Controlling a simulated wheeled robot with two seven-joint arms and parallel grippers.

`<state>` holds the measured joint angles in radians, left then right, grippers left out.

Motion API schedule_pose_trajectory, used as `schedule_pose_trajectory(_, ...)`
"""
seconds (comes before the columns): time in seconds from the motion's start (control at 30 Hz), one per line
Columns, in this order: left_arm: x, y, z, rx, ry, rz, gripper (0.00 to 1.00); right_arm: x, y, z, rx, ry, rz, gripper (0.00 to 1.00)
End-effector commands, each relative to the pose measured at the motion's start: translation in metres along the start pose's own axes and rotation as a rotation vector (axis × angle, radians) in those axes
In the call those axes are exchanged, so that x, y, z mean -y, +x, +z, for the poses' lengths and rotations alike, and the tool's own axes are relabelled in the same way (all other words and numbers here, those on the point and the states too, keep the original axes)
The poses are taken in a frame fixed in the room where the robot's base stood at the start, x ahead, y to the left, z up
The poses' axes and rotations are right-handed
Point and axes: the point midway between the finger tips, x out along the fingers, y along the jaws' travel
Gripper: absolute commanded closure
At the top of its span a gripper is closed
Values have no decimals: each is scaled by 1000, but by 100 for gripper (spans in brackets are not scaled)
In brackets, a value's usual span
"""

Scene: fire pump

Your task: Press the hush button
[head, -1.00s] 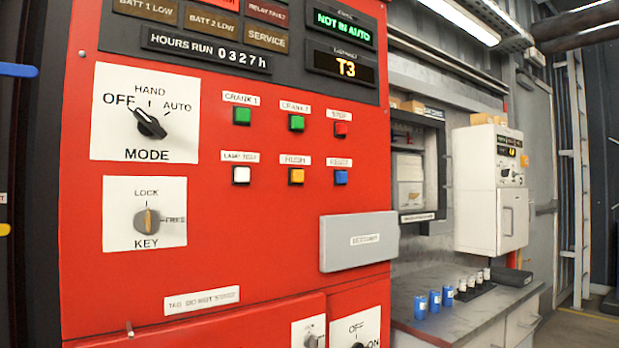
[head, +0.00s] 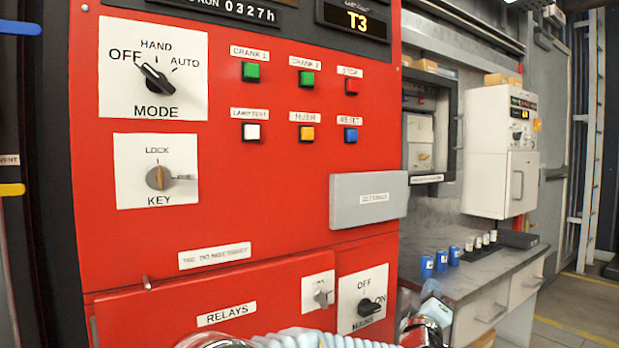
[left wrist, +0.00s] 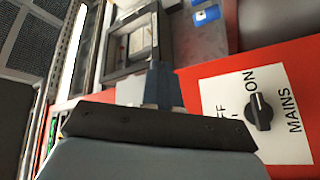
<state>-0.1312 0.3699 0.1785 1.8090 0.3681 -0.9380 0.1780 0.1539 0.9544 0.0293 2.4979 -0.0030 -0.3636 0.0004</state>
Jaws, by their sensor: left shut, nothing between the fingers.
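Parts of my arm show at the bottom edge of the head view, well below the button; the fingers are not clear there. In the left wrist view my left gripper (left wrist: 163,75) is shut and empty, beside the MAINS switch (left wrist: 259,110). The hush button is not seen in that view. My right gripper is not in view.
A white lamp test button (head: 251,132) and a blue reset button (head: 350,135) flank it. Green and red buttons sit above. A grey box (head: 368,197) juts out at lower right. A bench (head: 490,270) with blue cylinders stands farther right.

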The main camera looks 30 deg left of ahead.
Motion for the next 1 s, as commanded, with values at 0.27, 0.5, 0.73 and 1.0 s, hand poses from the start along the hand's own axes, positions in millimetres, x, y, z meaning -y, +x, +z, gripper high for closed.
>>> schedule_pose_trajectory(0.27,-88,-3,-110,-260,-164,121,100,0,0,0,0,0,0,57)
schedule_pose_trajectory(0.5,-151,-31,-206,-469,-327,219,100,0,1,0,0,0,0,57)
schedule_pose_trajectory(0.73,-188,-65,-278,-619,-461,288,100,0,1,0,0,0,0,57)
schedule_pose_trajectory(1.0,-199,-81,-307,-681,-520,314,100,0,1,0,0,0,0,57)
